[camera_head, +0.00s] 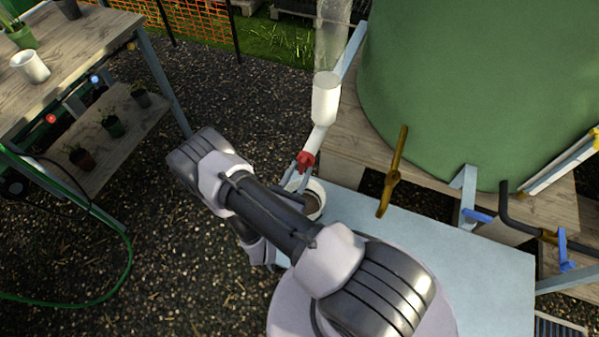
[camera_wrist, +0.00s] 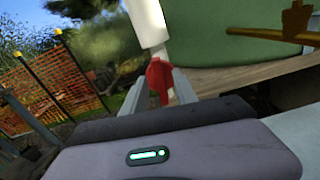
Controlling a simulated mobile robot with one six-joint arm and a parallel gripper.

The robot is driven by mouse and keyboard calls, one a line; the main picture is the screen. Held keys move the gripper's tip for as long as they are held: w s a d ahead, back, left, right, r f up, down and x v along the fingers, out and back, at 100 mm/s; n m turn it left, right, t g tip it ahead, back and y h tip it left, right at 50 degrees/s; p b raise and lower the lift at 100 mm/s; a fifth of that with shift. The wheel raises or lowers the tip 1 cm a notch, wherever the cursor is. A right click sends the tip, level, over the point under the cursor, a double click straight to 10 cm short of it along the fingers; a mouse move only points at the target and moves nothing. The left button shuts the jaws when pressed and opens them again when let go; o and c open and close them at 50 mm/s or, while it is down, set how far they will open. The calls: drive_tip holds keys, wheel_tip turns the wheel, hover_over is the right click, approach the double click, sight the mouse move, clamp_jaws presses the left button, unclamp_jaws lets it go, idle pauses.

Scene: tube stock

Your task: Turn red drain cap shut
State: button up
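The red drain cap (camera_head: 305,161) sits at the lower end of a white downpipe, below a wider white cylinder (camera_head: 326,97). In the wrist view the red cap (camera_wrist: 159,78) is straight ahead, at the foot of the white pipe. My gripper (camera_head: 301,170) reaches up to the cap from below. In the wrist view my gripper's two grey fingers (camera_wrist: 160,88) stand apart, one on each side of the cap. Whether they touch it cannot be told.
A white bucket (camera_head: 317,192) with brown contents stands below the cap. A large green tank (camera_head: 470,90) on a wooden stand and an ochre lever (camera_head: 394,172) are to the right. A potting bench (camera_head: 85,55) is at left, with open gravel between.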

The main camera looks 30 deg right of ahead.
drive_tip(key=shift+w+d, duration=0.15)
drive_tip(key=shift+d, duration=0.05)
drive_tip(key=shift+c, duration=0.4)
clamp_jaws()
